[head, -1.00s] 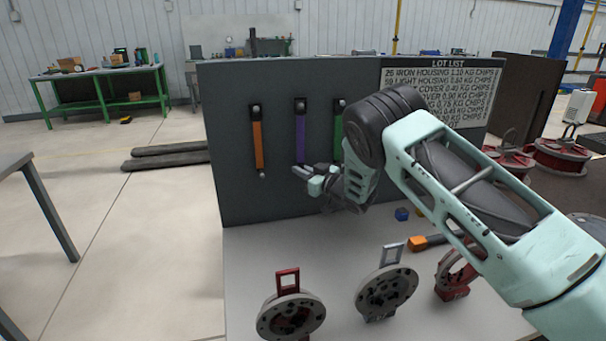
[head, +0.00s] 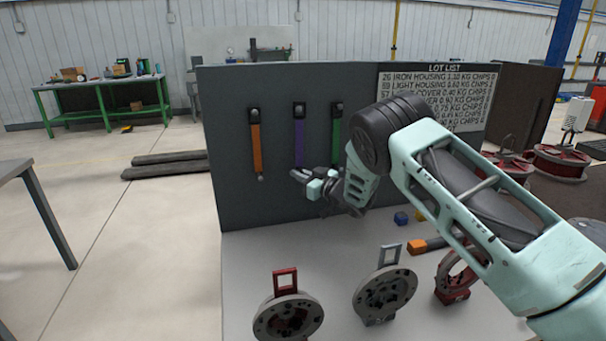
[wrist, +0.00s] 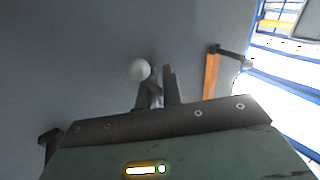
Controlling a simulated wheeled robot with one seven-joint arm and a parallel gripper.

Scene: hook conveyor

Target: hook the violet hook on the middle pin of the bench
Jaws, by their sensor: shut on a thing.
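The violet hook (head: 299,147) is a long strip hanging upright on the dark panel, from the middle one of three dark brackets (head: 299,110). My gripper (head: 298,175) is at the lower end of this strip. In the wrist view the fingers (wrist: 157,92) are close together around a thin grey part, with a pale ball (wrist: 139,70) just beyond them. This looks like the violet hook's lower peg, but the fingers hide most of it. I cannot tell a separate middle pin apart on the bench (head: 245,255).
A red-framed housing (head: 287,318), a grey-framed one (head: 384,292) and a red one (head: 453,283) stand on the bench.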

